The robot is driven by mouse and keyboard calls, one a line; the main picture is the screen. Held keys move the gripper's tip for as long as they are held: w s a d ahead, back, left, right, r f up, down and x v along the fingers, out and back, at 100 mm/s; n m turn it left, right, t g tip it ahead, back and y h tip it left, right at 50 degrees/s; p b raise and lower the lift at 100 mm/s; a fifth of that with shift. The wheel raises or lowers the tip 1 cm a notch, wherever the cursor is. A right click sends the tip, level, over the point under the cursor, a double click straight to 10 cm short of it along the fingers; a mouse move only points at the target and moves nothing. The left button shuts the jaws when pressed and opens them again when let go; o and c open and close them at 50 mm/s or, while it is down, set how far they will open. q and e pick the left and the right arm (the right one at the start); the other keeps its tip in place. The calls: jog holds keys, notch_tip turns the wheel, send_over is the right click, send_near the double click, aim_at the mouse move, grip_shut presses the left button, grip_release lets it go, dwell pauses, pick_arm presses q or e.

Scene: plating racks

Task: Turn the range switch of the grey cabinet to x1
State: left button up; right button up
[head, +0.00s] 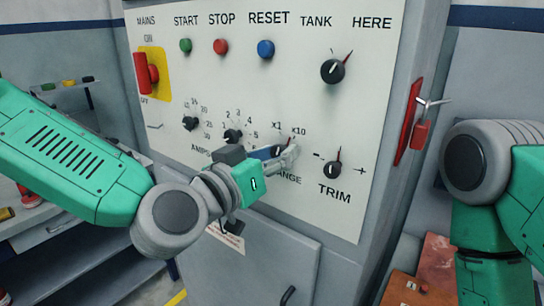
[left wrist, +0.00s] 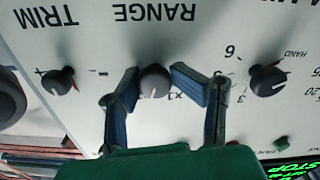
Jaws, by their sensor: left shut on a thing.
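The grey cabinet (head: 215,258) carries a pale front panel with the RANGE switch low in the middle, below the x1 and x10 marks. The switch is a small round dark knob (left wrist: 154,80), seen upside down in the left wrist view. My left gripper (head: 285,152) is at the switch, its blue-padded fingers (left wrist: 156,88) on either side of the knob and shut on it. In the head view the fingers hide most of the knob. A pale pointer line shows on it near the x1 mark, but its exact setting is unclear. My right gripper is out of view.
The TRIM knob (head: 333,169) is right of the switch and the TANK knob (head: 332,71) above it. Two more knobs (head: 233,136) (head: 190,123) lie left. A red mains handle (head: 147,73) is far left; a red lever (head: 409,121) is on the cabinet's side.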

pick_arm(q)
jog(key=n, duration=0.1)
jog(key=n+b, duration=0.1)
jog(key=n, duration=0.2)
jog(key=shift+s+d+f+n+b, duration=0.2)
jog(key=shift+s+f+n+b, duration=0.1)
jog(key=shift+f+b, duration=0.05)
jog(key=shift+d+r+n+b, duration=0.15)
jog(key=shift+n+b, duration=0.3)
jog(key=shift+n, duration=0.75)
grip_shut()
jog(key=shift+n+b, duration=0.4)
jog(key=shift+n, duration=0.8)
jog(key=shift+w, duration=0.1)
jog(key=o, duration=0.7)
grip_release()
jog(key=shift+c, duration=0.2)
jog(key=o, duration=0.3)
jog(key=shift+w, duration=0.15)
